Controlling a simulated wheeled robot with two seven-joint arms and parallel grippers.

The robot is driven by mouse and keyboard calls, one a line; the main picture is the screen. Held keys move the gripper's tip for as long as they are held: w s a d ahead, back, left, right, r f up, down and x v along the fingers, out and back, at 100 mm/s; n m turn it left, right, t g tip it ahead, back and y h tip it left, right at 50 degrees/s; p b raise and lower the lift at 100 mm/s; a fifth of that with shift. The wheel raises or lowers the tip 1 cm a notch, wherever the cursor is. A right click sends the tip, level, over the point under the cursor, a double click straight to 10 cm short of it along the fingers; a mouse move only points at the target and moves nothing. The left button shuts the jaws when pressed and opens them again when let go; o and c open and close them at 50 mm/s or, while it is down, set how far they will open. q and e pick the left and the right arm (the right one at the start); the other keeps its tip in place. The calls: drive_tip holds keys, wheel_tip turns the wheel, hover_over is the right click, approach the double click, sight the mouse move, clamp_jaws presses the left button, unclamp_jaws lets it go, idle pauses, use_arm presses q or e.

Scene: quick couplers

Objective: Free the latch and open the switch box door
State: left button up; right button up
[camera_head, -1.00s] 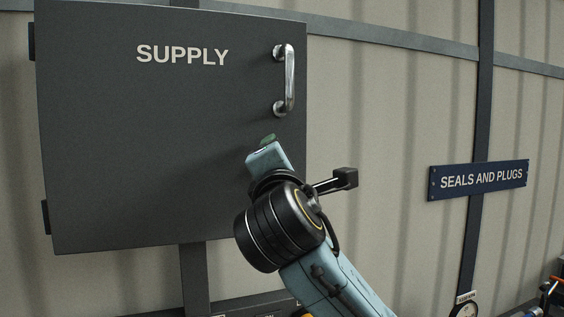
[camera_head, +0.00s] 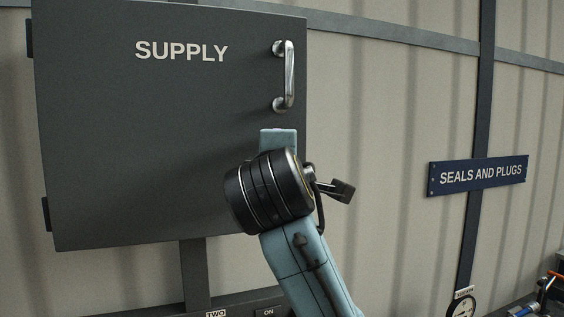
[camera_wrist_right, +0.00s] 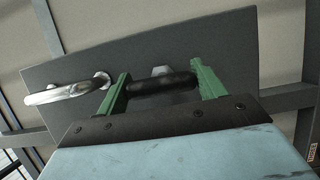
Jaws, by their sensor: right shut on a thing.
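The grey switch box door (camera_head: 140,130), lettered SUPPLY, appears shut, with a silver pull handle (camera_head: 289,75) near its right edge. The right wrist view shows the door (camera_wrist_right: 220,55) and the handle (camera_wrist_right: 62,93) too. My right gripper (camera_wrist_right: 160,78) has its green fingers shut on the dark latch bar (camera_wrist_right: 165,86), below the handle on the door. A grey metal hub shows behind the bar. In the head view my right wrist and gripper hide the latch. My left gripper is not in view.
Two dark hinges, upper (camera_head: 30,38) and lower (camera_head: 46,214), are on the door's left edge. A blue SEALS AND PLUGS sign (camera_head: 478,176) and a gauge (camera_head: 461,305) are to the right. The wall between door and sign is clear.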

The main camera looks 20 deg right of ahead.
idle(0.3)
drive_tip(key=o, duration=1)
drive_tip(key=shift+s, duration=0.1)
drive_tip(key=b+v, duration=0.3)
drive_tip(key=v, duration=1)
drive_tip(key=shift+s, duration=0.15)
